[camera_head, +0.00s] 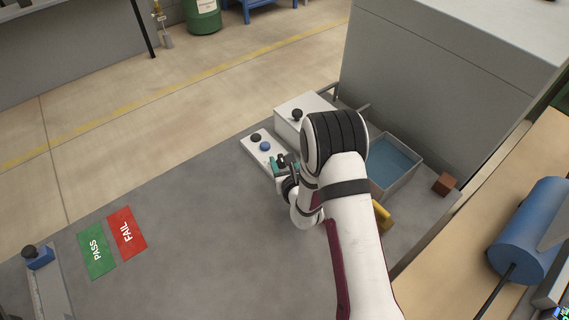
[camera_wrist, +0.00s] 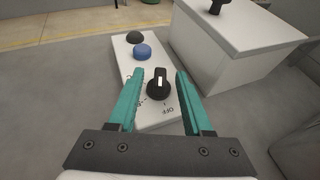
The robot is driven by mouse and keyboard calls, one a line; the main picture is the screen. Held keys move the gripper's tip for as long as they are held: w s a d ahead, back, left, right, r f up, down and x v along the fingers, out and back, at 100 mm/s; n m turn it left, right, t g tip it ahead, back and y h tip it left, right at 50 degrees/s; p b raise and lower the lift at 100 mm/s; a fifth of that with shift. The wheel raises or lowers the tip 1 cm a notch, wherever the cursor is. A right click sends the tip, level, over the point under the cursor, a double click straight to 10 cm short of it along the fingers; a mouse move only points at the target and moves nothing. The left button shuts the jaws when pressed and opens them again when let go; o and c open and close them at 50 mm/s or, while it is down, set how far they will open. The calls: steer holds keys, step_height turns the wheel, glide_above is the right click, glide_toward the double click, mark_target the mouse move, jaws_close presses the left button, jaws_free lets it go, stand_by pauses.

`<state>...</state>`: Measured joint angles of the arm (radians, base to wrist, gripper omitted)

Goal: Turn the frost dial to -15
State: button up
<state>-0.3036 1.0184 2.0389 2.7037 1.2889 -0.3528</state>
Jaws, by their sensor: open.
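The frost dial is a round black knob (camera_wrist: 158,87) with a white pointer mark, on the near part of a white panel (camera_wrist: 123,58). Lettering that reads "OFF" shows beside the dial; its other markings are too small or hidden to read. My gripper (camera_wrist: 160,73) is open, with one teal finger on each side of the dial and a gap to it on both sides. In the head view my gripper (camera_head: 279,161) is over the near end of the panel (camera_head: 247,141), and I cannot make out the dial there.
On the panel, a blue button (camera_wrist: 142,51) and a black knob (camera_wrist: 134,37) sit beyond the dial. A white box (camera_wrist: 235,45) with a black handle (camera_wrist: 217,6) stands close on the right. A blue-bottomed tub (camera_head: 416,164) and a brown brick (camera_head: 446,184) are farther right. The left tabletop is mostly clear.

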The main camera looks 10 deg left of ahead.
steer(key=v, duration=1.1)
steer(key=shift+s, duration=0.35)
steer(key=shift+d+r, duration=0.1)
